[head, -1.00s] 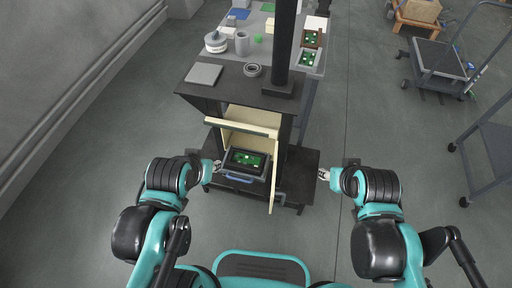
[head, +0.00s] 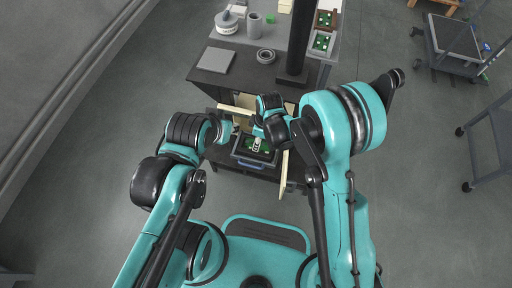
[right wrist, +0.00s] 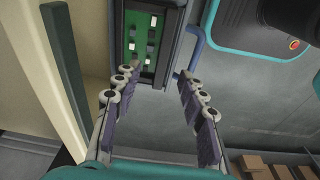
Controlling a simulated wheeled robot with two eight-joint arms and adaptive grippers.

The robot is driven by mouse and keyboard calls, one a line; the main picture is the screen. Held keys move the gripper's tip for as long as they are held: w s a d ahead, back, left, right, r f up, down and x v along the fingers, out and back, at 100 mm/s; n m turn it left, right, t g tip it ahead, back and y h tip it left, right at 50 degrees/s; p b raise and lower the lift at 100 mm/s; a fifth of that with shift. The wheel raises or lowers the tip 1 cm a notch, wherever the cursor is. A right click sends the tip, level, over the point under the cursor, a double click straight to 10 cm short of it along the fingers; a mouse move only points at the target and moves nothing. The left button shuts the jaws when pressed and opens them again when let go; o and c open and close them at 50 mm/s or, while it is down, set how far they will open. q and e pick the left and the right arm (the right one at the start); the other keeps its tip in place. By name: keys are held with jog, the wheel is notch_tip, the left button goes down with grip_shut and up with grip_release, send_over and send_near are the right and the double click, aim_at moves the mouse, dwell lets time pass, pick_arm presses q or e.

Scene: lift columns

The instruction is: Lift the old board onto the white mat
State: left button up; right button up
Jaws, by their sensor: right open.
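A green circuit board (head: 265,148) lies in a dark open-topped housing (head: 254,163) at the front of the black cabinet. In the right wrist view the board (right wrist: 141,40) is upper centre, with pale components on it. My right gripper (head: 257,144) is over the board in the head view and hides part of it. In the right wrist view its fingers (right wrist: 157,82) are open and apart, with nothing between their tips. My left gripper (head: 226,140) is beside the housing's left side; its fingers are too small to read. I cannot make out a white mat.
A cream panel (head: 285,172) stands close on the right of the housing. The cabinet top (head: 238,82) carries a grey plate (head: 217,60), a dark ring (head: 266,56) and a black column (head: 298,35). Behind it, a bench holds a cup (head: 254,25) and two trays with green boards (head: 321,42).

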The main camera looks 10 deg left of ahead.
aim_at(254, 153)
jog(key=f, duration=0.2)
jog(key=a+f+b, duration=0.1)
jog(key=shift+s+f, duration=0.2)
jog(key=shift+s, duration=0.05)
jog(key=f+b, duration=0.1)
jog(key=f, duration=0.1)
jog(key=f+b, duration=0.2)
jog(key=f, duration=0.1)
jog(key=shift+a+f, duration=0.25)
jog(key=shift+f, duration=0.05)
jog(key=shift+r, duration=0.1)
grip_shut()
